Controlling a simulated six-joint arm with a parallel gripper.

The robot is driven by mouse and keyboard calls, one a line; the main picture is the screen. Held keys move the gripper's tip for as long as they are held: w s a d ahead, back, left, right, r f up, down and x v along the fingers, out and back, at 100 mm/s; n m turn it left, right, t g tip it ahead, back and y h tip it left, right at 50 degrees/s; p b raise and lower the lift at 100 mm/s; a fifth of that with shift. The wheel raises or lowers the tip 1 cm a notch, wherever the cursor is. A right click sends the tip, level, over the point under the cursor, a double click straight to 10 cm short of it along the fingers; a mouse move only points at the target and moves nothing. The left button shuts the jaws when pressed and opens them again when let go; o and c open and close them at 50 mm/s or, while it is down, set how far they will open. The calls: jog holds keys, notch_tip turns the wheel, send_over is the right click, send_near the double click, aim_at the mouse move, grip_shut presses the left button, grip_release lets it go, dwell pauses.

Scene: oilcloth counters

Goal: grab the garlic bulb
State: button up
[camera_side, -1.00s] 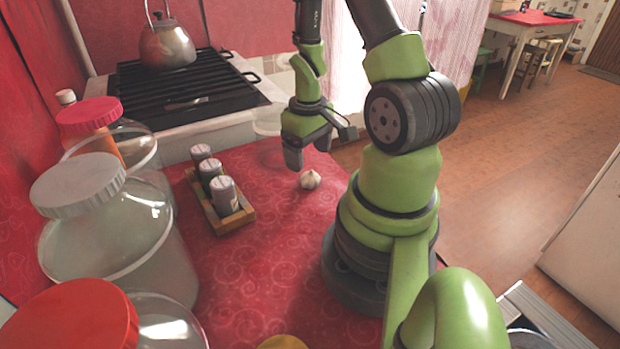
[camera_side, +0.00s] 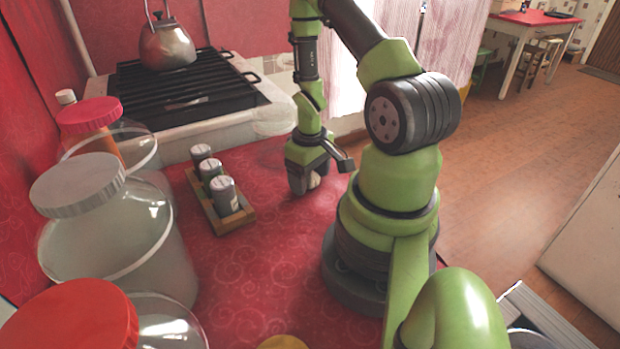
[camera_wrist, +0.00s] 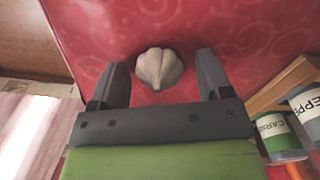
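The garlic bulb (camera_wrist: 159,69) is pale and rests on the red patterned oilcloth. In the wrist view it lies between the tips of my gripper (camera_wrist: 160,80), with a gap on each side. My gripper is open, its two dark fingers spread on either side of the bulb. In the side view my gripper (camera_side: 306,188) is low at the counter, and a little of the bulb (camera_side: 314,181) shows behind the fingers. Most of the bulb is hidden there.
A wooden rack (camera_side: 226,222) with several spice jars stands left of my gripper. Large lidded glass jars (camera_side: 120,235) line the left side. A stove (camera_side: 185,90) with a kettle (camera_side: 167,45) is at the back.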

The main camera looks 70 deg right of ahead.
jog(key=c, duration=0.8)
jog(key=shift+r, duration=0.1)
